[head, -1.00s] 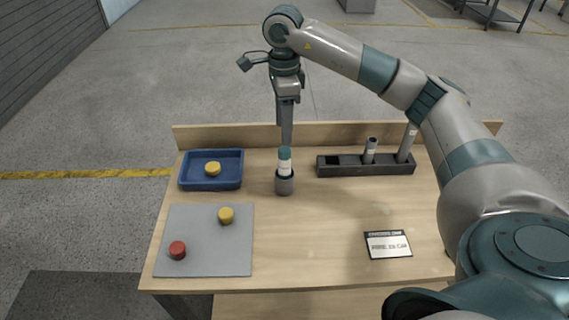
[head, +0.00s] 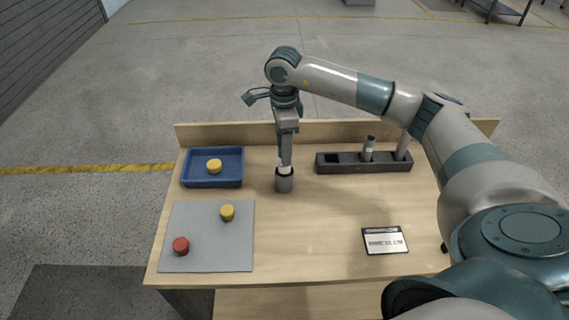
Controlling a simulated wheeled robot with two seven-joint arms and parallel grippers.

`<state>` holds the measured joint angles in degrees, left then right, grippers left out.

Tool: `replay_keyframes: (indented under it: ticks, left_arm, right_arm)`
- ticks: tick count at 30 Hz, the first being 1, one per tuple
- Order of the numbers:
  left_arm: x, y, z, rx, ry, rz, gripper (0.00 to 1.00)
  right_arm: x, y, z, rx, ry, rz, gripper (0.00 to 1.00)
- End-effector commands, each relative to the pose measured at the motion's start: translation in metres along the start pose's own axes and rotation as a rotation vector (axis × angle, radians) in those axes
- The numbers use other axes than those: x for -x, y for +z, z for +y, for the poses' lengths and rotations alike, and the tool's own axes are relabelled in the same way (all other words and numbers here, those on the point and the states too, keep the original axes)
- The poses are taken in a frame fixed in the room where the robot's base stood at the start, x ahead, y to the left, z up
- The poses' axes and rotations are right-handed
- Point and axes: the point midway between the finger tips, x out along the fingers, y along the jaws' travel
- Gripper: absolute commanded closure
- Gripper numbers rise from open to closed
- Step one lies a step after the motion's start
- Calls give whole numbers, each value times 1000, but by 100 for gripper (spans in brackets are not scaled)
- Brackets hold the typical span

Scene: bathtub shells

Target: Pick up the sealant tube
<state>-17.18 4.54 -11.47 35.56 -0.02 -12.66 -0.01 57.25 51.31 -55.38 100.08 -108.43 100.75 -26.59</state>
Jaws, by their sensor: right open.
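The sealant tube (head: 285,170) stands upright in a dark grey round holder (head: 284,184) near the middle of the table. Only a short white band of it shows above the holder; its teal cap is hidden behind my fingers. My right gripper (head: 285,164) points straight down over the tube, with its fingers at the height of the tube's upper part. It is open; from this side I cannot tell whether a finger touches the tube. My left gripper is not in view.
A blue tray (head: 212,183) with a yellow cap stands at the back left. A grey mat (head: 190,251) holds a yellow and a red cap. A dark rack (head: 340,168) with two grey tubes stands right of the holder. A label card (head: 384,240) lies at front right.

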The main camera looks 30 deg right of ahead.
Motion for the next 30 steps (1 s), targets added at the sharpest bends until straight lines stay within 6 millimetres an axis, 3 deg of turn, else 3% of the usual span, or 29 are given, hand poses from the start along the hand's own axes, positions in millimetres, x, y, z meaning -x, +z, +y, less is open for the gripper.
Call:
replay_keyframes:
  ticks: [9,15,30]
  left_arm:
    - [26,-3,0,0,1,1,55]
    - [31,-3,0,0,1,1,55]
    - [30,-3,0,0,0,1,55]
  right_arm:
    - [-26,-2,8,0,4,2,50]
    - [-47,-2,7,-1,2,1,50]
    - [-50,-1,7,0,1,0,50]
